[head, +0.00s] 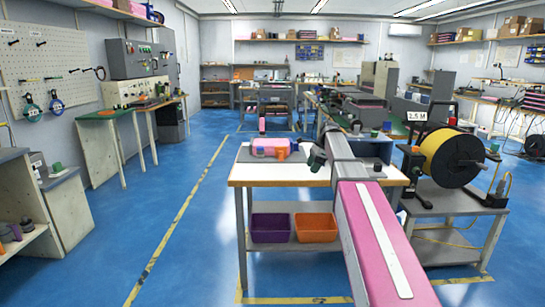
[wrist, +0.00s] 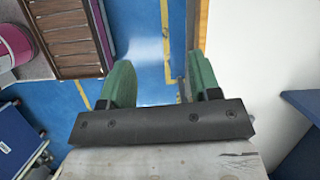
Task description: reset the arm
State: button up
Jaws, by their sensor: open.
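My pink and grey arm reaches forward from the bottom right over the workbench (head: 290,174) in the head view. My gripper (head: 314,157) shows small and dark green at the arm's far end, above the bench top. In the wrist view my gripper (wrist: 161,82) has its two green fingers wide apart. Nothing is between them, and blue floor shows through the gap. A pink item (head: 271,145) with small blue and orange parts is on the bench, just left of my gripper. The arm hides part of the bench's right side.
A purple bin (head: 270,228) and an orange bin (head: 316,228) sit on the bench's lower shelf. A cart with a yellow cable reel (head: 450,158) stands close on the right. Blue floor (head: 195,235) is clear to the left. A white panel (wrist: 255,50) is close by in the wrist view.

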jog(key=s+d+f+n+h, duration=0.1)
jog(key=s+f+n+h, duration=0.3)
jog(key=s+f+n, duration=1.2)
jog(key=s+f, duration=1.3)
jog(key=s, duration=0.1)
jog(key=shift+s+f+n, duration=0.15)
jog(key=shift+s+n, duration=0.15)
jog(key=shift+n, duration=0.1)
